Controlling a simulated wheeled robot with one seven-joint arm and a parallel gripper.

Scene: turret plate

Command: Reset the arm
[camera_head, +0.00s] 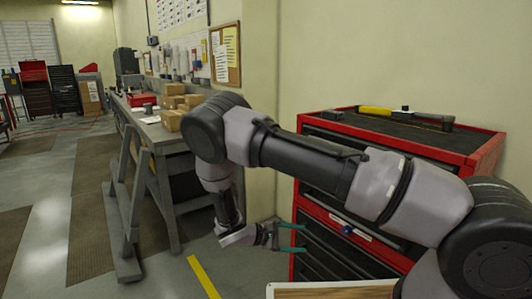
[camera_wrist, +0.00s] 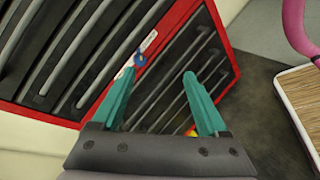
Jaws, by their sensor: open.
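My gripper (camera_head: 292,238) is at the end of my arm, hanging low in front of the red and black tool cabinet (camera_head: 475,155). Its two teal fingers are apart with nothing between them, and they point right in the head view. In the wrist view my gripper (camera_wrist: 165,105) is open and empty, with the cabinet's drawer fronts (camera_wrist: 60,60) behind the fingers. I cannot tell how close the fingertips are to the drawers. My arm is bent and stretches across the head view from the lower right.
A hammer (camera_head: 390,112) with a yellow handle lies on the cabinet top. A workbench (camera_head: 150,128) with several cardboard boxes (camera_head: 172,103) stands at the left. A wood-topped surface (camera_head: 335,291) is at the bottom edge. Open floor (camera_head: 45,220) is at the far left.

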